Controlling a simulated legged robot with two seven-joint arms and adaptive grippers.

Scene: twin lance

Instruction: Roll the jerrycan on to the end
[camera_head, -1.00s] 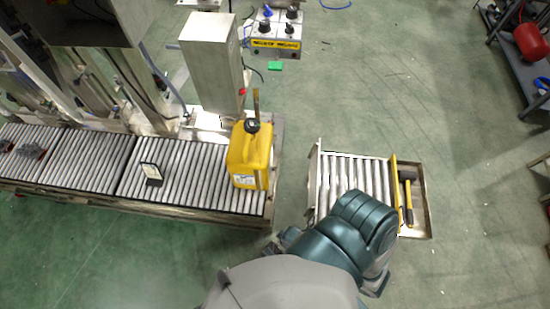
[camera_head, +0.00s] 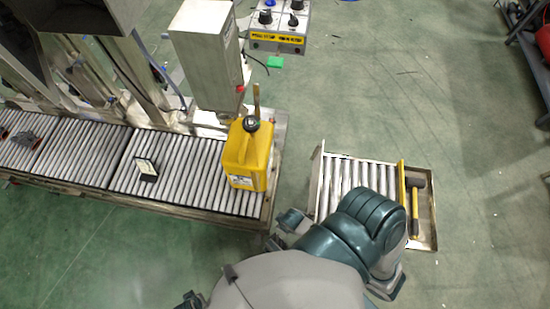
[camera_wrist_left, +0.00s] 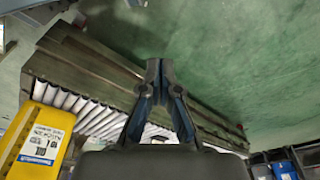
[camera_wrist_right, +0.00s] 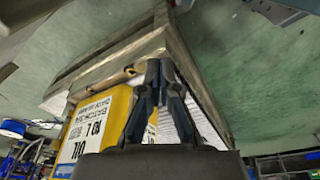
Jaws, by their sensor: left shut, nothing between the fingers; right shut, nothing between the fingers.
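The yellow jerrycan (camera_head: 247,158) with a black cap stands upright on the roller conveyor (camera_head: 190,165), near its right end. In the left wrist view, the jerrycan (camera_wrist_left: 38,140) shows its white and blue label at the left. My left gripper (camera_wrist_left: 160,65) is shut and empty, in front of the conveyor side and right of the jerrycan in that view. My right gripper (camera_wrist_right: 160,68) is shut and empty. Beyond it is a yellow surface (camera_wrist_right: 115,108) with a white "OIL 10 L" label, probably the jerrycan, behind a metal edge. Both fingertips are hidden in the head view.
A short roller stand (camera_head: 350,178) stands right of the conveyor across a gap, with a yellow bar and a hammer (camera_head: 414,205) at its right side. A metal box (camera_head: 207,55) rises behind the jerrycan.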

